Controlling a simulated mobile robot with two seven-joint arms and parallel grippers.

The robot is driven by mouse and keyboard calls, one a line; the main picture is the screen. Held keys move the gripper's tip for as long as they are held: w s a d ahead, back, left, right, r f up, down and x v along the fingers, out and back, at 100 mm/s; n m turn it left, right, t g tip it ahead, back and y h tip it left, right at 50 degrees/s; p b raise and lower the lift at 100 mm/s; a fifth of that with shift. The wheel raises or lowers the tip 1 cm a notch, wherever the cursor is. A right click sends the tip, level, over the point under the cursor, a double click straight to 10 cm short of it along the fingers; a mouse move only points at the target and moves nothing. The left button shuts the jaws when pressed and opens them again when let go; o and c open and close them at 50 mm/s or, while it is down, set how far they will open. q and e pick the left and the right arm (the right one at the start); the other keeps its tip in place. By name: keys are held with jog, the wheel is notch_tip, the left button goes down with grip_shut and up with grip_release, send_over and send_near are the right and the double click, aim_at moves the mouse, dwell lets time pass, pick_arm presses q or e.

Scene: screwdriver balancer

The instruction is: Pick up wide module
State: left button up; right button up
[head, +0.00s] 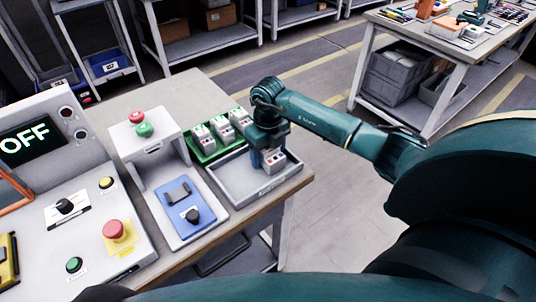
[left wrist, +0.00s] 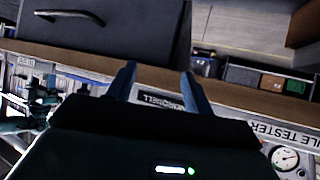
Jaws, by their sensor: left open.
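A white module (head: 272,163) with dark and red details is at the right part of a grey tray (head: 236,190) on the bench. My right gripper (head: 269,157) points down at it, with its fingers at the module's sides. The gripper hides the module's upper part, and I cannot tell whether the fingers press on it. Several similar white modules (head: 220,128) stand in a green tray (head: 207,156) just behind. My left gripper (left wrist: 157,72) shows in the left wrist view with its two fingers apart and nothing between them.
Left of the trays are a blue-faced device (head: 178,196), a white stand (head: 150,145) with red and green buttons, and a control panel (head: 90,215) reading OFF. The bench's front edge (head: 255,218) runs close before the grey tray. Another workbench (head: 455,38) stands at the back right.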

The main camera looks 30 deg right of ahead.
jog(key=c, duration=1)
jog(key=shift+r, duration=0.1)
